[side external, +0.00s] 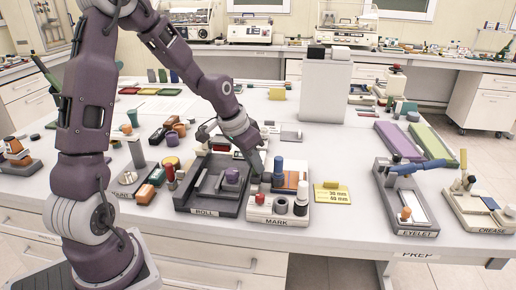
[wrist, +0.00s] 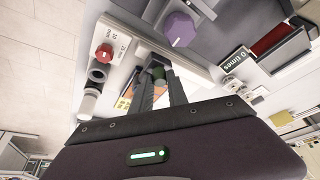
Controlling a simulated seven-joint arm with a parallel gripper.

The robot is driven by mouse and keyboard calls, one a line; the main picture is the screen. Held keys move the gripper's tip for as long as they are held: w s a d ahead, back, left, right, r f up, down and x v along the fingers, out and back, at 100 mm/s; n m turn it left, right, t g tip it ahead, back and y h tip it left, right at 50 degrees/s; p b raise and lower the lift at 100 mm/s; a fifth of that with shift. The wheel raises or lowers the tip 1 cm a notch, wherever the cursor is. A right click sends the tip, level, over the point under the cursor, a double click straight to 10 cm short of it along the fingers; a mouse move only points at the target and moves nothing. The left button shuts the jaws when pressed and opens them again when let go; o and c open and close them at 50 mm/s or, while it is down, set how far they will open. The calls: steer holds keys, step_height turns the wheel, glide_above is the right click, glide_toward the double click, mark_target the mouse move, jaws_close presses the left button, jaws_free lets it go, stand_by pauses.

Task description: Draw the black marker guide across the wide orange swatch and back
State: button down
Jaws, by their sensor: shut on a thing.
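My gripper (side external: 258,174) is low over the back left part of the MARK station (side external: 272,221). In the wrist view its two fingers (wrist: 161,92) are shut on a small dark piece (wrist: 158,74), which seems to be the black marker guide. The fingers hide much of it, and I cannot tell whether its tip touches the surface. An orange swatch (side external: 291,181) lies on the station, right of my gripper in the side view. A strip of orange also shows beside the fingers in the wrist view (wrist: 133,90); its full width is hidden.
A blue cylinder (side external: 278,170) stands close to my gripper. The ROLL station (side external: 205,211) is on the left, a yellow card (side external: 332,194) on the right.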

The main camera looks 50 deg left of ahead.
steer(key=shift+s+d, duration=1.15)
steer(key=shift+d, duration=0.05)
steer(key=c, duration=1.3)
jaws_free()
steer(key=shift+s+r, duration=0.1)
steer(key=shift+r, duration=0.2)
steer(key=v, duration=0.6)
steer(key=shift+s+r, duration=0.15)
steer(key=shift+s, duration=0.05)
